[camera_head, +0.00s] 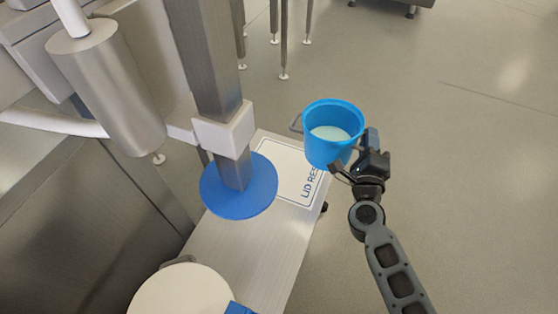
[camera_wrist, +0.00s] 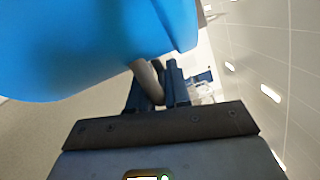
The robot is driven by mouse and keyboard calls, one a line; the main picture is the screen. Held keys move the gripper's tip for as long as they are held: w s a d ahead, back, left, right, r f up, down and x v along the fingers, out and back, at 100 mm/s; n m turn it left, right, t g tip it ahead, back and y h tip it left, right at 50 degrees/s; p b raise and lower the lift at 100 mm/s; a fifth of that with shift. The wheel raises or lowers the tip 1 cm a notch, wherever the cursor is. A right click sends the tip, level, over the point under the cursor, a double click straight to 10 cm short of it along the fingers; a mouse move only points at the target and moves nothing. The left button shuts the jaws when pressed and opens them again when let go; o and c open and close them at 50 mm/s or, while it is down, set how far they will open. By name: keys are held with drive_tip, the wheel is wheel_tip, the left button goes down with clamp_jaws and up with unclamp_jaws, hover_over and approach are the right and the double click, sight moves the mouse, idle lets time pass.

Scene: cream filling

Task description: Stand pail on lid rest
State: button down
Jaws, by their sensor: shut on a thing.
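A blue pail (camera_head: 328,150) with pale cream inside appears upright in the head view, over the right edge of the lid rest. The lid rest (camera_head: 294,180) is a white marked panel on the steel bench, its lettering partly covered by the pail. My gripper (camera_head: 362,160) is at the pail's right side, shut on its handle. In the wrist view the blue pail (camera_wrist: 90,45) fills the upper left, and a grey handle bar (camera_wrist: 148,82) runs between the fingers (camera_wrist: 158,88). I cannot tell whether the pail's base touches the panel.
A steel column with a blue disc (camera_head: 238,200) stands left of the lid rest. A round cream-coloured lid or top (camera_head: 180,292) with a grey handle is on the near bench. A steel cylinder (camera_head: 105,85) is at upper left. Open floor (camera_head: 460,160) lies to the right.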

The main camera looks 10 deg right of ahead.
sight(317, 151)
drive_tip(key=shift+s+a+f+b, duration=0.15)
drive_tip(key=shift+s+a+b, duration=0.25)
drive_tip(key=shift+b, duration=0.65)
drive_tip(key=shift+m, duration=0.3)
drive_tip(key=w+a+f+b, duration=0.1)
drive_tip(key=w+a+f, duration=0.1)
drive_tip(key=a, duration=0.1)
drive_tip(key=w+a+f+b, duration=0.1)
drive_tip(key=a+f+b, duration=0.1)
drive_tip(key=a, duration=0.1)
drive_tip(key=w+a+f+b, duration=0.2)
drive_tip(key=a, duration=0.1)
drive_tip(key=shift+w+a+f, duration=0.35)
drive_tip(key=shift+a, duration=0.05)
wheel_tip(317, 151, down, 4)
drive_tip(key=shift+b, duration=1.2)
drive_tip(key=shift+r, duration=0.1)
drive_tip(key=c, duration=1.1)
unclamp_jaws()
drive_tip(key=p+v, duration=0.1)
drive_tip(key=v, duration=0.5)
drive_tip(key=p+v, duration=0.2)
drive_tip(key=v, duration=0.4)
drive_tip(key=shift+f, duration=0.25)
